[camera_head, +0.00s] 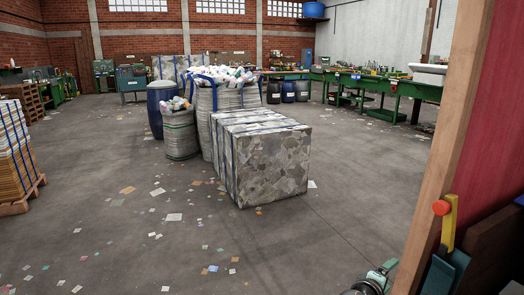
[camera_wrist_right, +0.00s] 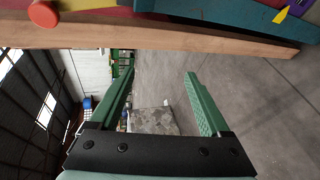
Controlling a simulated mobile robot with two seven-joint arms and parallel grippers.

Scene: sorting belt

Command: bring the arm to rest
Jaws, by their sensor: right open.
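My right gripper (camera_head: 384,272) shows at the bottom edge of the head view, right of centre, only partly in the picture. In the right wrist view its two green fingers (camera_wrist_right: 160,68) stand wide apart with nothing between them but the distant floor and bale. The gripper is open and empty. It is close to a wooden post (camera_head: 445,135), which also runs across the top of the right wrist view (camera_wrist_right: 160,38). My left gripper is not in view.
A large strapped bale (camera_head: 270,165), sacks (camera_head: 180,135) and a blue drum (camera_head: 155,110) stand ahead. Paper scraps litter the otherwise open floor (camera_head: 330,240).

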